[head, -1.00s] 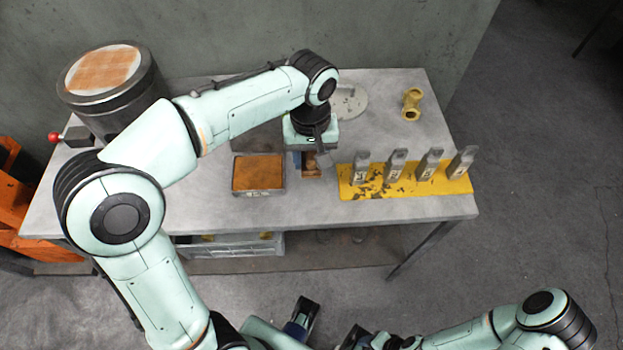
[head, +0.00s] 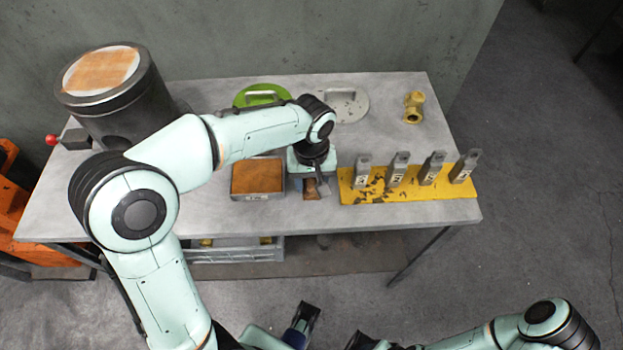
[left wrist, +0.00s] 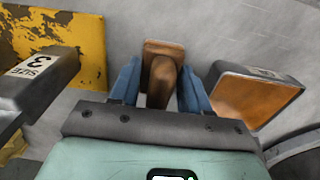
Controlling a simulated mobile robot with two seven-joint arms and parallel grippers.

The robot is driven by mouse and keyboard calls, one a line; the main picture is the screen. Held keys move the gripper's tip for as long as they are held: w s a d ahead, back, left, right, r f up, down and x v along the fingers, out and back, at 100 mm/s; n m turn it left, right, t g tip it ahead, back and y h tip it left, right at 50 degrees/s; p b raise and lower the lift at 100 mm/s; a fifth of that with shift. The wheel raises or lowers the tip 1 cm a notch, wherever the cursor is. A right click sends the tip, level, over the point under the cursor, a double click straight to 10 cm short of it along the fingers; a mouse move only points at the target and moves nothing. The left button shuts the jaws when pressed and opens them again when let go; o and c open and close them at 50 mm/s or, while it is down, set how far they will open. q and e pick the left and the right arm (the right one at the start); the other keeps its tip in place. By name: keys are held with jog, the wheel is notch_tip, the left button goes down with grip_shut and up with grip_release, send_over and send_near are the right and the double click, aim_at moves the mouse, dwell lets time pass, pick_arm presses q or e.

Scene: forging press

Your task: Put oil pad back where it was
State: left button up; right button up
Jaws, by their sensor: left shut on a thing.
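The oil pad (left wrist: 163,68), a brown wooden-looking block with a rounded handle, is between the blue fingers of my left gripper (left wrist: 160,90) in the left wrist view. The gripper is shut on the handle. In the head view my left gripper (head: 313,185) is over the front of the table, between the shallow tray with orange-brown filling (head: 258,196) and the yellow plate (head: 408,193). I cannot tell whether the pad touches the table.
Several grey numbered dies (head: 397,170) stand on the yellow plate, close right of the gripper. A green round object (head: 262,93), a grey disc with a handle (head: 347,104) and a brass fitting (head: 413,107) are at the back. A dark cylinder (head: 115,100) stands left.

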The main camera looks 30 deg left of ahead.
pick_arm(q)
jog(key=o, duration=0.9)
jog(key=shift+f, duration=0.1)
jog(key=shift+o, duration=0.2)
notch_tip(320, 180, up, 12)
jog(key=p, duration=0.2)
jog(key=shift+r+p, duration=0.2)
jog(key=shift+p, duration=0.1)
